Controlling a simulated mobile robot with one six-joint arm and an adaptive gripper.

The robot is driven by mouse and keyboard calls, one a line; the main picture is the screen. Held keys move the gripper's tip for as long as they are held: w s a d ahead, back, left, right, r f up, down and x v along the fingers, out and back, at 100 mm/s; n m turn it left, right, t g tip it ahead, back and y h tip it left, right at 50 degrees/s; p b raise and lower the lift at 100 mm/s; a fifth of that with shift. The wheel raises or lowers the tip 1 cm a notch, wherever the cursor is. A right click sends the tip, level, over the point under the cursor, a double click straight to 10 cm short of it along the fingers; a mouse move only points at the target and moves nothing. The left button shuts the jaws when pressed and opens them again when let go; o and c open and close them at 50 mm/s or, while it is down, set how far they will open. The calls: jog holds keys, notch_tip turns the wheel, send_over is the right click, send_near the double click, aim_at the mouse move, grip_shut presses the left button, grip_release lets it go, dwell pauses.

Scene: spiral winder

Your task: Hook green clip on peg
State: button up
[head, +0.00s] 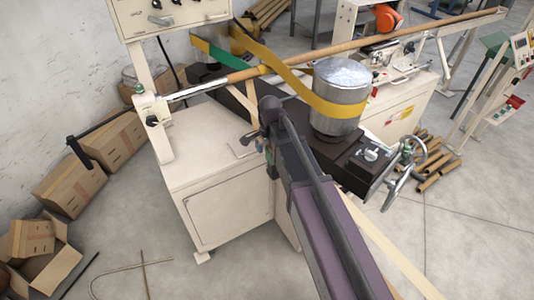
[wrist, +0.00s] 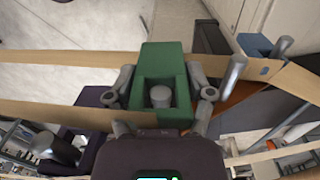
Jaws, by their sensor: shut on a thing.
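The green clip (wrist: 166,58) is a blocky U-shaped piece in the middle of the wrist view. My gripper (wrist: 162,76) is shut on it, with a grey finger against each side. A short grey round stub (wrist: 160,96) shows inside the clip's notch. I cannot tell whether it is a peg standing there or part of the clip. Another grey peg (wrist: 235,70) stands to the right, apart from the clip. In the head view my dark arm reaches up to the winder, and the clip cannot be made out there.
Tan strips (wrist: 60,113) cross the wrist view on both sides of the clip. In the head view, a metal drum (head: 341,88) with a yellow belt (head: 290,72) stands right of my arm. The cream cabinet (head: 225,180) is to the left. A handwheel (head: 405,165) sticks out at right.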

jog(key=shift+w+d, duration=0.55)
jog(key=shift+d, duration=0.25)
jog(key=shift+w+d+f+b, duration=0.4)
jog(key=shift+d, duration=0.15)
jog(key=o, duration=1.1)
jog(key=shift+s+r, duration=0.1)
